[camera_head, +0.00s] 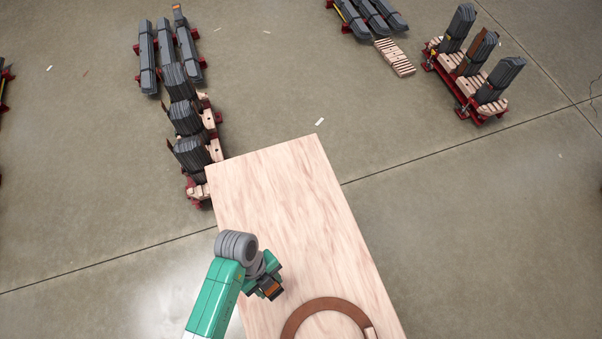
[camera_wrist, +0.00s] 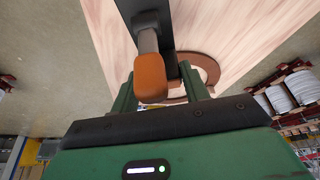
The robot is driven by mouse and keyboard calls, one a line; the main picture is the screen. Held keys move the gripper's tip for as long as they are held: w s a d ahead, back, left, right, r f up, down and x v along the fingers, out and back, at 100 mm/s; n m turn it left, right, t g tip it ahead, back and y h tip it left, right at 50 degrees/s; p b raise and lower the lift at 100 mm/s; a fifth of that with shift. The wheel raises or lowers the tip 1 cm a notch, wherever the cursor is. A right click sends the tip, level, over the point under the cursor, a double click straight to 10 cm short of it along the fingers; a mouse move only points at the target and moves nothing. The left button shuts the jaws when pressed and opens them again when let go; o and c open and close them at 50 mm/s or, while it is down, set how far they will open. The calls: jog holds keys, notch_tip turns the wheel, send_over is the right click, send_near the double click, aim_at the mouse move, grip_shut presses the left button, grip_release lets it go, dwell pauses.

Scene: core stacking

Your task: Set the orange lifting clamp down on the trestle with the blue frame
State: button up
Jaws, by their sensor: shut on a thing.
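The orange lifting clamp (camera_wrist: 151,77) shows in the wrist view as an orange block on a grey shaft with a dark bar behind it. My gripper (camera_wrist: 160,88), with green fingers on either side of the clamp, is shut on it. The clamp's far end is partly hidden. I cannot make out a trestle with a blue frame in either view.
The pale wooden table (camera_head: 275,200) carries a brown ring (camera_head: 290,325) near its front. Red-framed stands with dark stacked cores (camera_head: 187,118) are beyond its far left corner; another such stand (camera_head: 470,90) is at upper right. The concrete floor (camera_head: 480,220) at right is clear.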

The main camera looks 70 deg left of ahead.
jog(key=shift+w+a+f+b, duration=0.25)
jog(key=shift+w+a+f, duration=0.55)
jog(key=shift+w+a, duration=1.05)
jog(key=shift+w+a+f+b, duration=0.2)
jog(key=shift+w+a+f, duration=0.6)
jog(key=shift+w+a, duration=1.1)
jog(key=shift+w+a+f+b, duration=0.25)
jog(key=shift+w+a+f, duration=0.55)
jog(key=shift+w+a, duration=1.05)
jog(key=shift+d, duration=0.1)
jog(key=shift+f, duration=0.1)
jog(key=o, duration=1.4)
jog(key=p+v, duration=0.1)
jog(key=v, duration=1.1)
